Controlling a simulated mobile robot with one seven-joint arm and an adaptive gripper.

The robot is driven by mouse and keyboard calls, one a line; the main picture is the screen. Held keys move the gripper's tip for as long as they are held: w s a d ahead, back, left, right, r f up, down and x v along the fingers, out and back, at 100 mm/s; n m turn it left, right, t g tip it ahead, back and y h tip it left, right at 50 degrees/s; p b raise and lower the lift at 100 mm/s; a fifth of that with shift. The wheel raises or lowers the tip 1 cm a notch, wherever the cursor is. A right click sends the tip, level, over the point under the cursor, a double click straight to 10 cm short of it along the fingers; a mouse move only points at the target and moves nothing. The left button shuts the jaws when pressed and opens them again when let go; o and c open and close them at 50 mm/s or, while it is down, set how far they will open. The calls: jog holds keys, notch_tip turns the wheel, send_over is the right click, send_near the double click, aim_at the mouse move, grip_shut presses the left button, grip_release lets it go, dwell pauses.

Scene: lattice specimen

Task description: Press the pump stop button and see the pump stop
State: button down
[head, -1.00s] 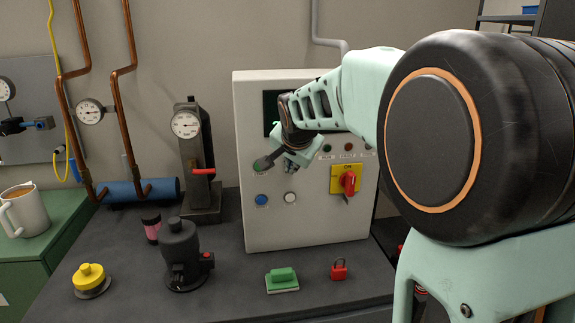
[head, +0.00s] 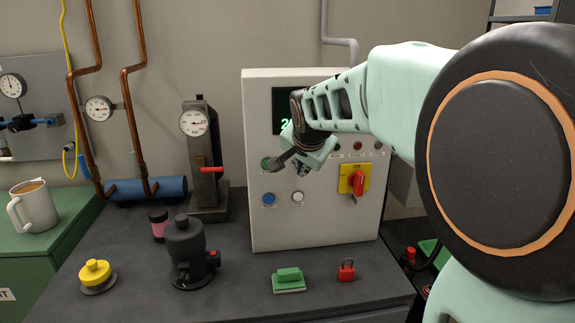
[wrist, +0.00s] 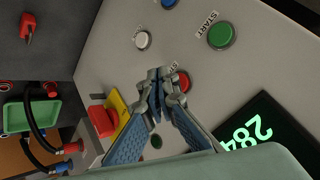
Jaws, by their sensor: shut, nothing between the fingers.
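The pale control cabinet (head: 330,220) stands on the dark bench. In the wrist view, a red button (wrist: 184,82) sits beside the shut fingertips of my gripper (wrist: 160,74). The fingers partly cover its label, and I cannot tell whether they touch the panel. The green button (wrist: 221,35) labelled START is up and right of it. The lit display (wrist: 245,132) reads 284 in green digits. In the head view, my gripper (head: 302,170) is in front of the cabinet face and hides the red button. No pump is clearly identifiable.
Blue (head: 268,199) and white (head: 297,197) buttons sit below my gripper. A red rotary switch (head: 360,180) on a yellow plate is to the right. A red padlock (head: 346,271), green block (head: 289,277) and dark cylindrical device (head: 186,250) stand on the bench in front.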

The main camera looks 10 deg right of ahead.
jog(key=s+b, duration=0.1)
jog(key=s, duration=0.3)
jog(key=shift+s+b, duration=0.1)
jog(key=shift+b, duration=0.2)
dwell(0.4)
